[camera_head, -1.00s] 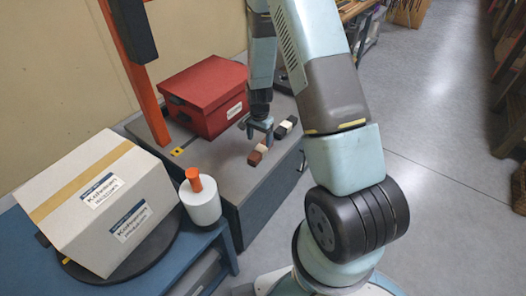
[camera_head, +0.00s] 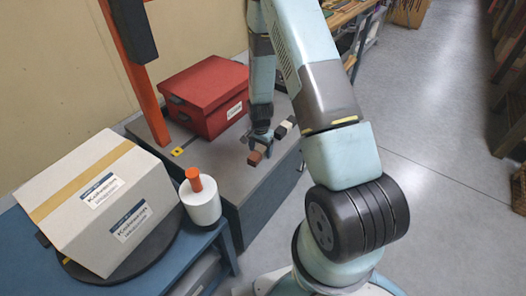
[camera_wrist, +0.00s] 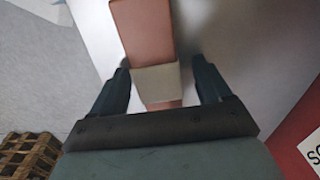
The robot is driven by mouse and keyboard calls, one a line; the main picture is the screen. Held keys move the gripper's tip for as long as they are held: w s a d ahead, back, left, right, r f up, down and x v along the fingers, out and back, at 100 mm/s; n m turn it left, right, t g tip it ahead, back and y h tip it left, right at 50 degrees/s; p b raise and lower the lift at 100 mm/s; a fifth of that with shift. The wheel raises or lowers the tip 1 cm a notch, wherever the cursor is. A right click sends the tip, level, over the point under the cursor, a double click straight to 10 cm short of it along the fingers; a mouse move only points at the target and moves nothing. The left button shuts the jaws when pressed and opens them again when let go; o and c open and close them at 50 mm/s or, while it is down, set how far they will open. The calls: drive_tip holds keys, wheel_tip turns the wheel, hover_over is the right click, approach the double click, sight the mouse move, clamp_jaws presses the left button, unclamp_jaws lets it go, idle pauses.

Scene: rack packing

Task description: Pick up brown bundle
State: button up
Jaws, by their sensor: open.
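The brown bundle (camera_head: 255,158) lies on the grey cabinet top, in front of the red box. In the wrist view the bundle (camera_wrist: 143,28) is a long brown block with a pale band (camera_wrist: 158,82) around it. My gripper (camera_head: 261,140) is low over the bundle. In the wrist view my gripper (camera_wrist: 163,80) is open, with one dark finger on each side of the banded part. Gaps show between the fingers and the band. I cannot tell how far down the fingertips reach.
A black and white bundle (camera_head: 284,127) lies close behind, to the right. The red box (camera_head: 203,97) stands to the left. An orange post (camera_head: 135,75), a white carton (camera_head: 100,200) and a white canister with an orange top (camera_head: 201,207) are nearer on the left.

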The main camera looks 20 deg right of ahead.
drive_tip(key=shift+c, duration=0.3)
drive_tip(key=c, duration=1.1)
drive_tip(key=shift+r, duration=0.15)
drive_tip(key=shift+c, duration=0.2)
